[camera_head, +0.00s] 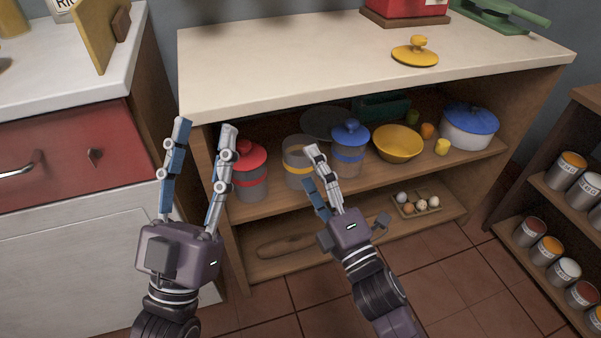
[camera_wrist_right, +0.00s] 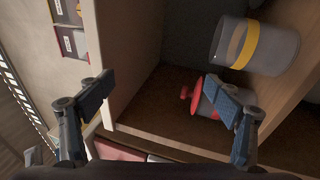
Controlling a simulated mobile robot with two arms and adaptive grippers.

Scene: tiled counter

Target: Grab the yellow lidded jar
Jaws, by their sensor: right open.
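A grey glass jar with a yellow band (camera_head: 296,167) stands on the upper shelf, between a red-lidded jar (camera_head: 250,172) and a blue-lidded jar (camera_head: 350,148). No lid shows on it. A yellow lid with a knob (camera_head: 415,54) lies on the countertop. In the right wrist view the yellow-banded jar (camera_wrist_right: 252,47) is at the upper right, outside the fingers. My right gripper (camera_head: 311,167) is open in front of that jar's right side, partly overlapping it; its fingers also show in the right wrist view (camera_wrist_right: 160,80). My left gripper (camera_head: 205,128) is open and empty, left of the red-lidded jar.
A yellow bowl (camera_head: 398,146) and a blue-lidded pot (camera_head: 468,128) stand further right on the upper shelf. An egg tray (camera_head: 418,208) is on the lower shelf. The countertop (camera_head: 300,60) overhangs the shelf. A rack of cans (camera_head: 560,230) stands at the right.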

